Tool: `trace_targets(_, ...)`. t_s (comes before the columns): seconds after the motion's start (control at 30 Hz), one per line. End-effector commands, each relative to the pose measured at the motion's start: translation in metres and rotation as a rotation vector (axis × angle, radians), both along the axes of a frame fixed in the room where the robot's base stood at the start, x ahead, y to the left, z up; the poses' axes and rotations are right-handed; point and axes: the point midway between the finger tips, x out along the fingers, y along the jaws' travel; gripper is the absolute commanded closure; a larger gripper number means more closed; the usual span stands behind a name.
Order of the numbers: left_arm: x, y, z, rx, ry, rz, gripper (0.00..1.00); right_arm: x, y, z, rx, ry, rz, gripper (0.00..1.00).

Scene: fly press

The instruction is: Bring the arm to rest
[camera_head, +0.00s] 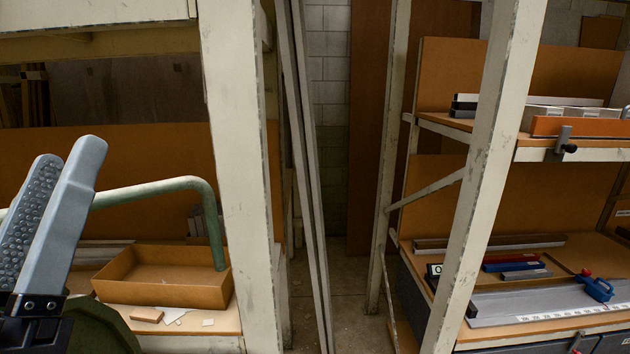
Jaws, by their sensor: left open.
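My left gripper (67,158) is at the left edge of the head view, with its two grey fingers pointing up. One finger shows a studded pad; the fingers are open with a narrow gap visible and nothing between them. A dark green rounded part (105,328) shows below the gripper. My right gripper is not in view.
An open tan box (165,293) sits on the left bench, with a small wood block (146,315) and scraps before it. A pale upright post (240,180) stands to its right. A right-hand shelf bench holds a steel plate (530,303) and a blue tool (595,289).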

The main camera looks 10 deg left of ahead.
Motion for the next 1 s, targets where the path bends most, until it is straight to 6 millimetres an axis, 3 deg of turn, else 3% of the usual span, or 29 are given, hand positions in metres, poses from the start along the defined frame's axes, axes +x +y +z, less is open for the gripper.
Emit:
trace_targets(0.07,-0.015,-0.027,0.007,0.157,-0.038,-0.011,0.36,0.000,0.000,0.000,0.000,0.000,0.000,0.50)
trace_targets(0.13,-0.014,-0.033,0.008,0.287,-0.037,0.088,0.36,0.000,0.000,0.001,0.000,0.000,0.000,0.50)
trace_targets(0.17,-0.014,-0.033,0.039,0.277,-0.038,0.079,0.36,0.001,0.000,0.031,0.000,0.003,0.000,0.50)
trace_targets(0.2,-0.014,-0.032,0.057,0.274,-0.036,0.077,0.36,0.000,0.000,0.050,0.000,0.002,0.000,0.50)
trace_targets(0.5,-0.013,-0.032,0.179,0.271,-0.033,0.077,0.36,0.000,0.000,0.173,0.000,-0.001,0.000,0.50)
trace_targets(0.6,-0.012,-0.032,0.205,0.271,-0.032,0.076,0.36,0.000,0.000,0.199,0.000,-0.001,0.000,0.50)
trace_targets(0.73,-0.012,-0.032,0.215,0.271,-0.031,0.077,0.36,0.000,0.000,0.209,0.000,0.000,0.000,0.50)
trace_targets(1.0,-0.012,-0.032,0.211,0.271,-0.031,0.077,0.36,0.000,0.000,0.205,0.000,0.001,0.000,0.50)
